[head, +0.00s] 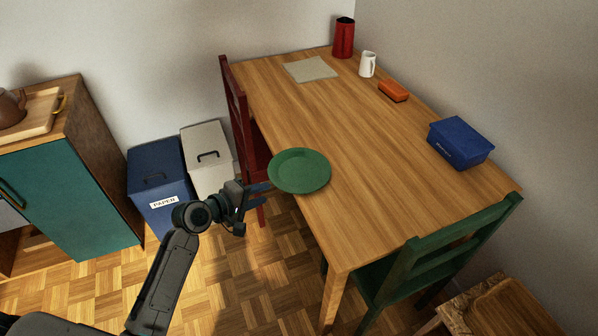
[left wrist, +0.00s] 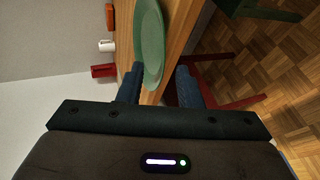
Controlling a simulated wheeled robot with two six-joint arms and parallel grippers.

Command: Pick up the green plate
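The green plate (head: 299,170) lies at the left edge of the wooden table (head: 330,120), its rim reaching slightly past the edge. My left gripper (head: 264,188) is just left of the plate, close to its near-left rim. In the left wrist view the gripper (left wrist: 160,72) is open, its two blue fingers well apart. The plate (left wrist: 151,38) shows edge-on there, and its near rim appears to reach between the fingers, closer to the left one. I cannot tell whether a finger touches it. My right gripper is not in view.
A dark red chair (head: 240,120) stands close behind my left gripper. A green chair (head: 440,250) is at the near table end. A blue box (head: 460,143), orange object (head: 393,91), white mug (head: 367,64) and red container (head: 343,38) stand along the far side. The table's middle is clear.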

